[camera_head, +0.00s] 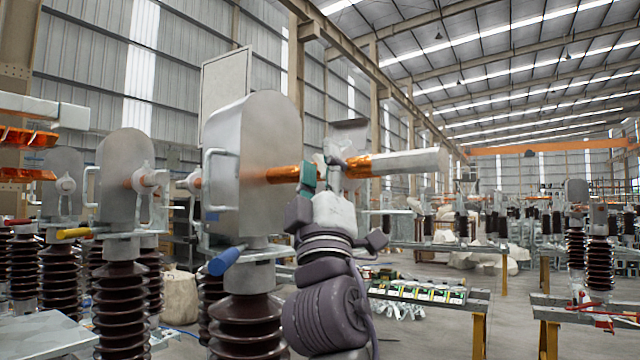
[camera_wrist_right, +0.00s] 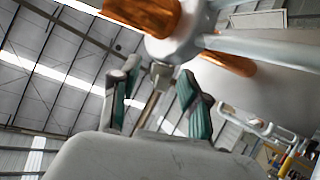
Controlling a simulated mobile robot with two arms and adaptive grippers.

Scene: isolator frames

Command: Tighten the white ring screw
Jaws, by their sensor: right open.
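My right gripper (camera_head: 322,166) is raised beside the copper rod and grey bar of the nearest isolator. Its dark fingers with green pads are apart, and they also show in the right wrist view (camera_wrist_right: 159,78). In that view the pale screw (camera_wrist_right: 161,73), which looks like the white ring screw, sits between the fingertips under a grey round clamp (camera_wrist_right: 178,42). Gaps show on both sides of it, and I see no grip. In the head view the gripper largely hides the screw. My left gripper is not in view.
The nearest isolator's grey metal plate (camera_head: 250,150) stands just left of my right gripper, with a blue handle (camera_head: 227,260) below. The copper rod (camera_head: 284,174) and grey bar (camera_head: 405,163) cross close by. More isolators stand at left. A bench (camera_head: 478,296) lies behind at right.

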